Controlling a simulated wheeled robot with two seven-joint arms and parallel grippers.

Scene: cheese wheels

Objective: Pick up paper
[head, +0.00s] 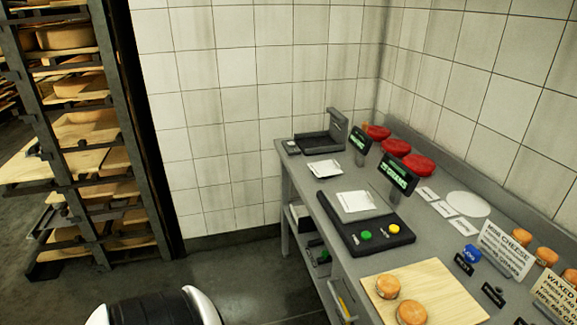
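Several pale, flat pieces that look like paper lie on the grey workbench (325,210). A small white stack or sheet (324,170) lies near the far end of the bench, in front of a dark device (320,143). Several small white rectangular slips (443,209) lie in a row near the middle of the bench. A round white sheet or disc (467,204) lies beside them, toward the wall. I cannot tell which one is the task's paper. Neither of my grippers shows in the head view.
A black scale (365,235) with a pale plate, green and yellow buttons and displays stands on the bench. Red discs (396,147) lie behind. A wooden board (425,290) with orange cheeses is nearest. Signs (505,250) stand at right.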

